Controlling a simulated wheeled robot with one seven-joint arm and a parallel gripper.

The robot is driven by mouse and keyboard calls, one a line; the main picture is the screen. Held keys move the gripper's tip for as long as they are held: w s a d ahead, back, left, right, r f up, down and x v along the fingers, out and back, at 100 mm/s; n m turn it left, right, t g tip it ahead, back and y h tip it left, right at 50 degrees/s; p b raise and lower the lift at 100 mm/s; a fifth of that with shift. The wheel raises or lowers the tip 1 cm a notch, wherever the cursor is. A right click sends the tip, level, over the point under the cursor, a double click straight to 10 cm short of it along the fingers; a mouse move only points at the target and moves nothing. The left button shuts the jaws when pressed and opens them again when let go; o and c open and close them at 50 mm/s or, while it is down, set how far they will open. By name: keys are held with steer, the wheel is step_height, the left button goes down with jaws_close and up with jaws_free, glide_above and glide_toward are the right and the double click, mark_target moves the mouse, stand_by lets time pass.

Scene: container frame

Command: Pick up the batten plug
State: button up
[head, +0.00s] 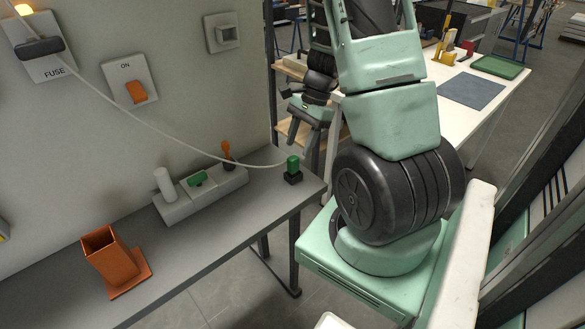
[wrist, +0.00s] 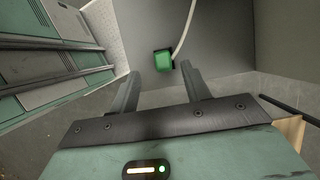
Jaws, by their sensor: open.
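The batten plug appears to be the green block (head: 293,163) on a black base near the right end of the grey bench. A pale cable runs to it from the wall. In the wrist view the green plug (wrist: 163,63) sits just beyond my fingertips, roughly midway between them, with the cable leading up from it. My gripper (head: 300,146) is open and empty, pointing down just above and beside the plug. It also shows in the wrist view (wrist: 160,74), fingers spread wide. I see no contact between the fingers and the plug.
A pale strip (head: 178,212) with a white cylinder, a green part and an orange-topped part lies along the wall. A brown square holder (head: 108,252) stands at the bench's left. The cable (head: 150,125) hangs across from the FUSE plate (head: 52,68). The bench's front middle is clear.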

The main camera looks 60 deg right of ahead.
mark_target(294, 157)
steer(key=x, duration=0.7)
steer(key=shift+w+f, duration=0.2)
steer(key=shift+f, duration=0.05)
jaws_close()
